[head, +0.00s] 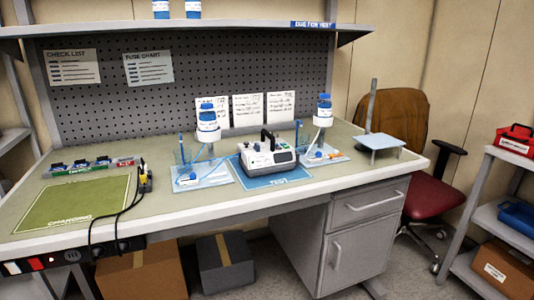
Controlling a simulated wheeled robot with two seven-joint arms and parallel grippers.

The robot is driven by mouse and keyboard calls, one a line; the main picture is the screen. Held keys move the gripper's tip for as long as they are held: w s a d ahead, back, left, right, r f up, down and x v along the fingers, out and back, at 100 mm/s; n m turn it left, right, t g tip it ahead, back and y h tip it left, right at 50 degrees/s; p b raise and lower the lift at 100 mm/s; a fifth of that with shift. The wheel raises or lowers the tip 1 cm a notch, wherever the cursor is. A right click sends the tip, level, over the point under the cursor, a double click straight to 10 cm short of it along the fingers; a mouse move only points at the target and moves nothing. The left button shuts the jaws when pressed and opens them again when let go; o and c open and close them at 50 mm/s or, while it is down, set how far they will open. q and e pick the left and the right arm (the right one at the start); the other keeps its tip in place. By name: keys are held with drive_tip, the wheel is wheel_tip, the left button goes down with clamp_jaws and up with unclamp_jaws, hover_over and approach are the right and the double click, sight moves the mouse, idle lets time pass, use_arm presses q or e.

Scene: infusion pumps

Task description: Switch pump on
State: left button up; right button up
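The pump (258,161) is a white box with a dark carrying handle on top. It stands upright on the blue mat (262,182) marked TEST, near the middle of the bench (330,183). A dark panel shows on its front, too small to read, and I cannot tell which part is the power switch or whether the pump is lit. Neither of my grippers is in view.
Bottle stands (208,136) (322,120) with blue-capped bottles flank the pump. A green CHARGING mat (72,205) lies bare at left, beside a yellow-and-black plug (145,180) with a black cable hanging over the front edge. A chair (432,188) stands right.

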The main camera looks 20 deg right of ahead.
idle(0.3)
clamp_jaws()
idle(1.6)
